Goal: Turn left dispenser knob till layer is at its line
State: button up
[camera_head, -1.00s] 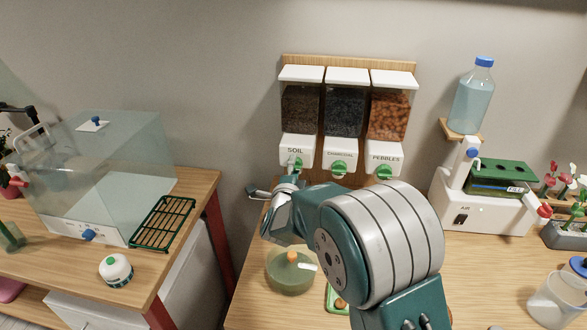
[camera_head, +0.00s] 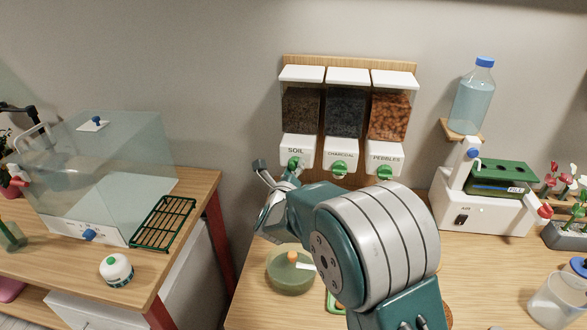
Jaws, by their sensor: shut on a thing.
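The left dispenser (camera_head: 302,112), labelled SOIL, hangs on the wall and holds dark brown soil. Its green knob (camera_head: 293,163) is on the white front below the bin. My gripper (camera_head: 279,174) is at this knob and shut on it, with one finger sticking up on the left; the contact is partly hidden by the gripper. A round glass jar (camera_head: 290,279) with an orange knob on top stands on the table below my gripper. The layer inside and its line cannot be made out from here.
The charcoal dispenser (camera_head: 344,110) and pebbles dispenser (camera_head: 389,116) hang close on the right, with green knobs. A white air pump unit (camera_head: 484,212) and a blue-capped bottle (camera_head: 472,98) stand further right. A clear tank (camera_head: 110,165) and green rack (camera_head: 163,223) are on the left table.

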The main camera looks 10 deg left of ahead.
jog(key=m, duration=0.4)
jog(key=f+m, duration=0.1)
jog(key=m, duration=0.1)
jog(key=shift+s+g, duration=0.1)
jog(key=shift+g, duration=0.3)
jog(key=shift+m, duration=0.3)
jog(key=o, duration=1.2)
jog(key=shift+a, duration=0.1)
jog(key=shift+c, duration=0.2)
jog(key=shift+r, duration=0.2)
jog(key=shift+r, duration=0.1)
jog(key=s, duration=1.1)
jog(key=shift+s+a, duration=0.2)
jog(key=shift+s, duration=0.15)
